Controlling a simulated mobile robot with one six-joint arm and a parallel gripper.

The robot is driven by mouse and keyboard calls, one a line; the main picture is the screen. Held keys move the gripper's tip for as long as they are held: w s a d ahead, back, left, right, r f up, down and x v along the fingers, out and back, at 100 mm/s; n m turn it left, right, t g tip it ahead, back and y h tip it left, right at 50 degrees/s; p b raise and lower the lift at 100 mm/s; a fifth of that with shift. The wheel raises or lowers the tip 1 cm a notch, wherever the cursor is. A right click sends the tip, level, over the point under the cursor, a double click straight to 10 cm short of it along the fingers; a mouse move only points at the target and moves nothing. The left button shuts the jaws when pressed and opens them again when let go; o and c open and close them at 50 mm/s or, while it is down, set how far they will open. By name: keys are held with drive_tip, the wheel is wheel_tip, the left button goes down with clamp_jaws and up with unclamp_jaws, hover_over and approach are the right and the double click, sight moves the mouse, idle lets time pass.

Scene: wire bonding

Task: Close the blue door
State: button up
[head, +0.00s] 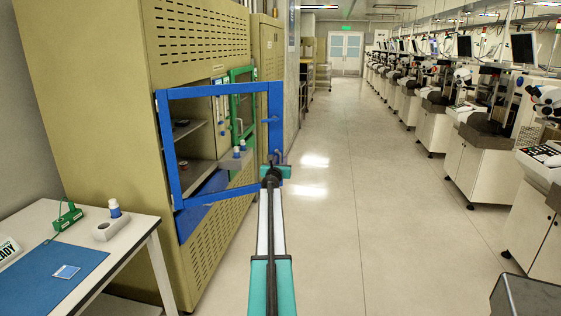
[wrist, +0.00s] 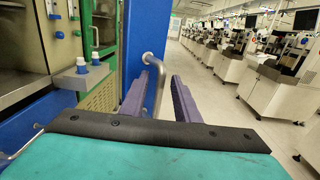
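The blue door (head: 216,90) is a blue frame with a see-through middle. It stands swung open from the tan cabinet (head: 85,90), with its free edge out over the aisle. In the wrist view the blue door (wrist: 145,30) shows as a wide blue bar with a grey metal handle (wrist: 158,82). My gripper (wrist: 161,77) is open, with its two purple fingers on either side of the handle. A gap shows between the handle and the right finger; contact with the left finger I cannot tell. In the head view my gripper (head: 277,164) is at the door's lower right corner.
A green-framed door (head: 233,112) stands farther along the cabinet. A white table with a blue mat (head: 45,275) is at the lower left. Microscope workstations (head: 475,150) line the right side. The floor aisle (head: 345,180) between is clear.

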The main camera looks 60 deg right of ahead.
drive_tip(key=v, duration=1.3)
drive_tip(key=shift+b, duration=0.45)
drive_tip(key=shift+r, duration=0.1)
drive_tip(key=shift+c, duration=0.5)
